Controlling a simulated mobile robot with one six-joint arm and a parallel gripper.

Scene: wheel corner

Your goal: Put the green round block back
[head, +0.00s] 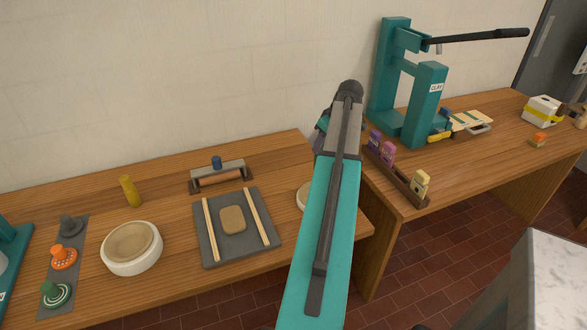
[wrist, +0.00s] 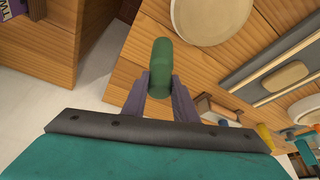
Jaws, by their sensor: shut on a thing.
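In the wrist view a green rounded block (wrist: 162,58) is held upright between the two grey-purple fingers of my gripper (wrist: 162,82), which is shut on it. The block is above the floor gap and the table's edge. In the head view my own arm hides the block and most of the gripper. A wooden rack (head: 412,194) on the right table holds a purple block (head: 375,139), a magenta block (head: 388,153) and a pale yellow block (head: 421,183). Part of the rack is hidden behind my arm.
A teal press (head: 425,105) stands behind the rack. The left table carries a grey mat (head: 208,254) with two rods, a white bowl (head: 132,262), a roller (head: 218,178), a yellow cylinder (head: 130,190) and several knobbed stamps. A round board (wrist: 210,16) lies near the held block. A gap separates the tables.

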